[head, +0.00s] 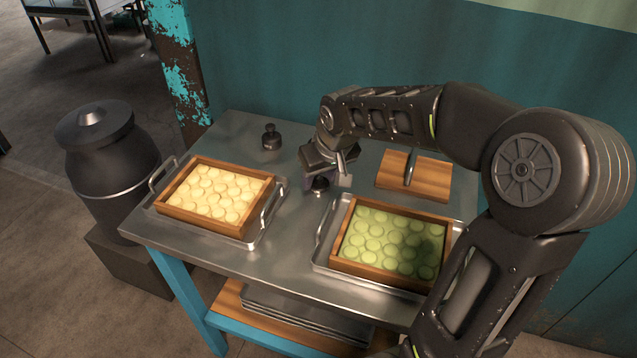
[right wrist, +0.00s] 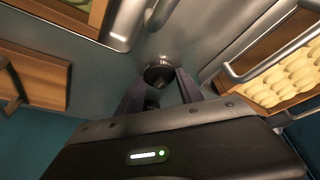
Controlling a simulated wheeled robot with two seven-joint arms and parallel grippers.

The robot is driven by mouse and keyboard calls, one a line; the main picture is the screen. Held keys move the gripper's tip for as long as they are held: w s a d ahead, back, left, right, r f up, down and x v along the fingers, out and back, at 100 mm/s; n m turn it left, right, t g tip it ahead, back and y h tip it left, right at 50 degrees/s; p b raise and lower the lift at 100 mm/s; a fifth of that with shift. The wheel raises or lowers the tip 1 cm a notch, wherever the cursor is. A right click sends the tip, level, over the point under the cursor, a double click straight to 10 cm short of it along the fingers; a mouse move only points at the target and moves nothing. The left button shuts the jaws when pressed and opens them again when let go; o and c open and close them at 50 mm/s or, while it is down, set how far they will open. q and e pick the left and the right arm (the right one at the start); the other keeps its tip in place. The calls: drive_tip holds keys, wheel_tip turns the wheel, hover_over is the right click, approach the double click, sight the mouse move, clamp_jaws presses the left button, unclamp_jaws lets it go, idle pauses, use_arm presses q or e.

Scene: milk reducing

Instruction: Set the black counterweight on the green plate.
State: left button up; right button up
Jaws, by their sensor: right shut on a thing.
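My right gripper (head: 322,172) points down at the middle of the table, between the two trays. It is shut on a black counterweight (head: 320,184), whose dark round end also shows past the fingers in the right wrist view (right wrist: 160,75). I cannot tell whether this counterweight touches the table. A second black counterweight (head: 271,137) with a knob stands upright at the back of the table. The green rounds lie in a wooden frame (head: 345,225) on a metal tray at the front right; no separate plain green plate shows. My left gripper is not in view.
A wooden frame of yellow rounds (head: 216,193) sits on a handled metal tray (head: 268,226) at the left. A wooden board (head: 432,180) with a metal handle lies at the back right. A dark milk can (head: 105,150) stands left of the metal table (head: 235,130).

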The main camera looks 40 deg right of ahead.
sight(319, 180)
clamp_jaws()
wheel_tip(319, 180, up, 10)
drive_tip(key=p, duration=0.1)
idle(0.5)
idle(0.5)
